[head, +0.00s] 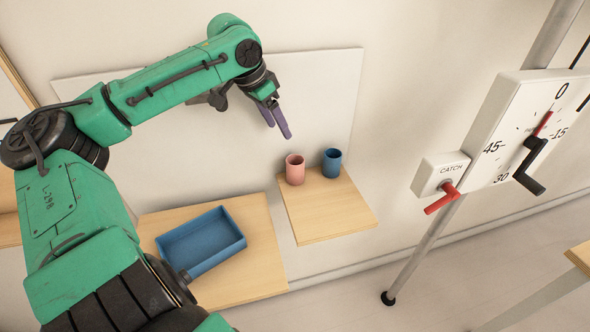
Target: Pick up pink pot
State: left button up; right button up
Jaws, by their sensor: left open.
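The pink pot (295,170) stands upright on a small wooden shelf (330,220), near its back left corner. My left gripper (274,120) is above and slightly left of the pink pot in the picture, apart from it. Its purple fingers point down and to the right, with nothing between them. It is open. My right gripper is not in view.
A blue pot (331,162) stands close to the right of the pink pot. A blue tray (201,243) lies empty on a lower wooden shelf (262,245) to the left. A dial box (510,130) with a red-handled catch box (440,174) is mounted on a pole at right.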

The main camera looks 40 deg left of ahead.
pick_arm(q)
jog(key=p, duration=0.1)
send_near(293, 159)
jog(key=s+d, duration=0.1)
jog(key=d, duration=0.2)
jog(key=x, duration=0.5)
jog(key=a+p+x, duration=0.1)
jog(key=x, duration=0.1)
jog(key=shift+d+f, duration=0.1)
jog(key=shift+f, duration=0.15)
jog(key=shift+w+f, duration=0.15)
jog(key=shift+w, duration=0.05)
jog(key=shift+s, duration=0.1)
jog(key=c, duration=1)
jog(key=shift+c, duration=0.2)
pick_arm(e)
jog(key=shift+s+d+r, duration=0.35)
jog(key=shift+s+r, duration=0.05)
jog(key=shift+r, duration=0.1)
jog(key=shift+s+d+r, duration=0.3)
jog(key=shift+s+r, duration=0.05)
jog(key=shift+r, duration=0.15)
